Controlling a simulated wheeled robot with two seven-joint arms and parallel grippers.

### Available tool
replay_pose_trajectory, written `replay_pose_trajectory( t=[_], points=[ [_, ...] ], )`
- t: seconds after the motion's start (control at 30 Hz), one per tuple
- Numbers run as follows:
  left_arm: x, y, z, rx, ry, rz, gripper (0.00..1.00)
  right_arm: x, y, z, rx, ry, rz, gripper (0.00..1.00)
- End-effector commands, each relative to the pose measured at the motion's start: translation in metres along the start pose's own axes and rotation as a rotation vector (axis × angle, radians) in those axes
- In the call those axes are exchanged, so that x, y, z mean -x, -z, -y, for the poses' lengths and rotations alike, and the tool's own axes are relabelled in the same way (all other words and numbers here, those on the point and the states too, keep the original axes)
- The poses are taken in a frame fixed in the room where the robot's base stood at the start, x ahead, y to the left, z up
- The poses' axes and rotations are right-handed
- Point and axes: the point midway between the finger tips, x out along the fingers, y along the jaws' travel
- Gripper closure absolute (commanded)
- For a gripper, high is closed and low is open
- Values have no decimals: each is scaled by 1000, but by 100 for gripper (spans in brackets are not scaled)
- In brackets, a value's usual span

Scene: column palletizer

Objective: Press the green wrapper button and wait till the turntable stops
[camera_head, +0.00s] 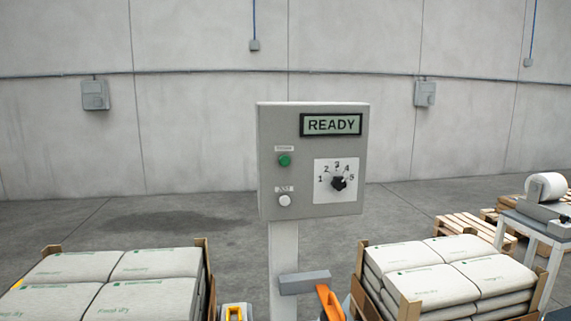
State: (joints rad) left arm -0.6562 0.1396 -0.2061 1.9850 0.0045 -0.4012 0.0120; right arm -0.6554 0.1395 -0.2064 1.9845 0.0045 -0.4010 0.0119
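A grey control box (265,115) stands on a light post (283,245) in the middle of the view. Its display (331,125) reads READY. The green button (284,160) is on the left of its face, uncovered, with nothing touching it. A white button (285,200) is below it. My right gripper seems to be the grey block (304,282) in front of the post, below the box, beside an orange part. Its fingertips cannot be made out. A white and orange part at the bottom edge may be my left arm; no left fingers show. The turntable is not in view.
A numbered dial (338,182) with a black knob is right of the buttons. White sacks (155,263) sit in a wood-cornered stack at left, with similar sacks (449,250) at right. A table (530,225) holds a roll (545,188). Empty pallets (470,228) lie behind.

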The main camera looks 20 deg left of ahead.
Motion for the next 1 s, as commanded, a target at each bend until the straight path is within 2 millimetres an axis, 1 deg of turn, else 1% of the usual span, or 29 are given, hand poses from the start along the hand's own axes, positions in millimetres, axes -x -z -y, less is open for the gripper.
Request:
replay_pose_trajectory(
  t=[0.27, 0.3, 0.37, 0.4, 0.43, 1.0],
  points=[
    [0, 0, 0, 0, 0, -1, 58, 0, 1, 0, 0, 0, -2, 42],
    [0, 0, 0, 0, 0, -1, 64, 0, 1, 0, 0, 0, -2, 42],
    [0, 0, 0, 0, 0, -2, 80, 0, 1, 0, 0, 1, -2, 42],
    [0, 0, 0, 0, 0, -2, 92, 0, 1, 0, 0, 1, -3, 42],
    [0, 1, 0, 0, 0, -2, 100, 0, 1, 0, 0, 1, -3, 42],
    [0, 1, 0, -1, 0, -3, 100, 0, 1, 0, 0, 0, -3, 42]
  ],
)
